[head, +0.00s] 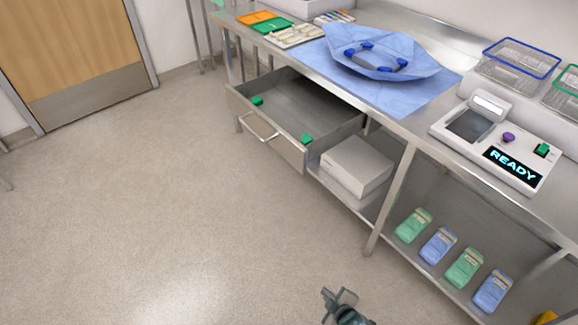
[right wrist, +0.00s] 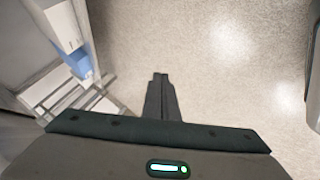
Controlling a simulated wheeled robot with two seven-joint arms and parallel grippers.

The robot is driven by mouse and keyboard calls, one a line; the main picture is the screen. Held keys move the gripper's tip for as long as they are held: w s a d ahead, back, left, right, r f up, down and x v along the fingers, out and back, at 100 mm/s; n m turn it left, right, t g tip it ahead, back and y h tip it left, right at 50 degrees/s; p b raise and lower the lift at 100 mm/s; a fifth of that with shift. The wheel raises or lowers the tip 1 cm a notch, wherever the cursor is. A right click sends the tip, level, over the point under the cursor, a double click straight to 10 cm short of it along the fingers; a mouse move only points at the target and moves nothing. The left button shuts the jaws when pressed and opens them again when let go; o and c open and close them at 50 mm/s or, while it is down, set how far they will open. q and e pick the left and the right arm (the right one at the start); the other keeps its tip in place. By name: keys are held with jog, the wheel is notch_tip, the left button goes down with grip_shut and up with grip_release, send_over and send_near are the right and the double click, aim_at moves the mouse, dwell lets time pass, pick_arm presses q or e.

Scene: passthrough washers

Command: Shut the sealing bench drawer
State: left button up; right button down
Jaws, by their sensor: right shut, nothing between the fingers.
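The sealing bench drawer (head: 292,152) stands pulled out under the steel bench in the head view. Its front panel faces the open floor and carries a bar handle (head: 258,128). Two small green items, one at the left (head: 257,100) and one at the right (head: 306,139), lie in the drawer. My right gripper (head: 340,297) is at the bottom of the head view, over the floor, well apart from the drawer. In the right wrist view its fingers (right wrist: 160,95) are together and empty. My left gripper is not in view.
The bench top (head: 415,125) holds a blue wrap with a ring-shaped item, a sealer reading READY (head: 495,150) and wire baskets. A white box (head: 355,168) and several green and blue packs sit on the lower shelf. The floor (head: 150,210) before the drawer is clear.

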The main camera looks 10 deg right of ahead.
aim_at(290, 160)
jog(key=w+a+r+n+t+y+b, duration=0.15)
jog(key=w+a+r+n+t, duration=0.25)
jog(key=w+r, duration=0.75)
pick_arm(q)
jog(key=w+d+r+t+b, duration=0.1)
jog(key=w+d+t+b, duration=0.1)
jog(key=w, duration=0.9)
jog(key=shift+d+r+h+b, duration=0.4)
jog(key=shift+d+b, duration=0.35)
jog(key=shift+b, duration=0.15)
pick_arm(e)
jog(key=w+a+r+n+t, duration=0.1)
jog(key=w+r+n, duration=0.1)
jog(key=r, duration=0.6)
jog(key=w+a+r+n+t+y, duration=0.1)
jog(key=w+a+r+n+t, duration=0.1)
jog(key=r, duration=0.5)
jog(key=w+a+r+n+t+y, duration=0.1)
jog(key=w+r, duration=0.3)
jog(key=r, duration=0.4)
jog(key=shift+a+r+n+t, duration=0.35)
jog(key=shift+a+n+t, duration=0.05)
jog(key=shift+n, duration=0.3)
jog(key=shift+w, duration=0.15)
